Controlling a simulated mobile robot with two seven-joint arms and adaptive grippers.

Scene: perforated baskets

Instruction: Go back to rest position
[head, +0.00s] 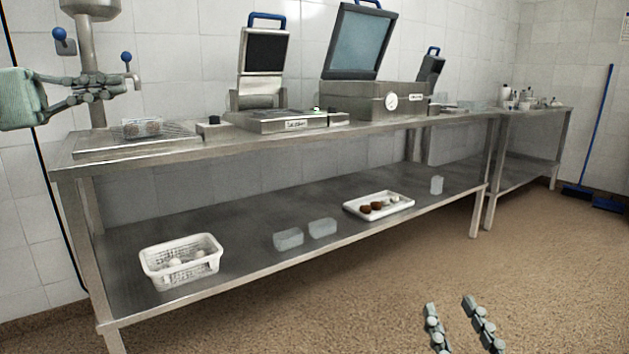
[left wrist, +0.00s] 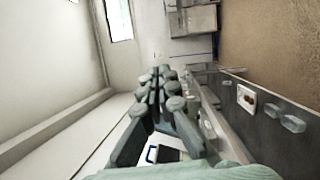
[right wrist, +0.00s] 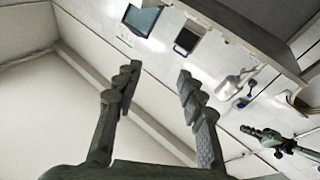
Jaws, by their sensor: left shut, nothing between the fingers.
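My left gripper (head: 132,82) is at the upper left of the head view, raised in front of the tap column above the table's left end. Its fingers are together and empty; the left wrist view shows the fingertips (left wrist: 160,72) close together. My right gripper (head: 450,304) is low at the bottom of the head view, in front of the table over the floor. Its fingers are apart, and the right wrist view shows an empty gap between the fingertips (right wrist: 157,73). The left gripper also shows at the right of that view (right wrist: 248,131).
The floor in front is clear.

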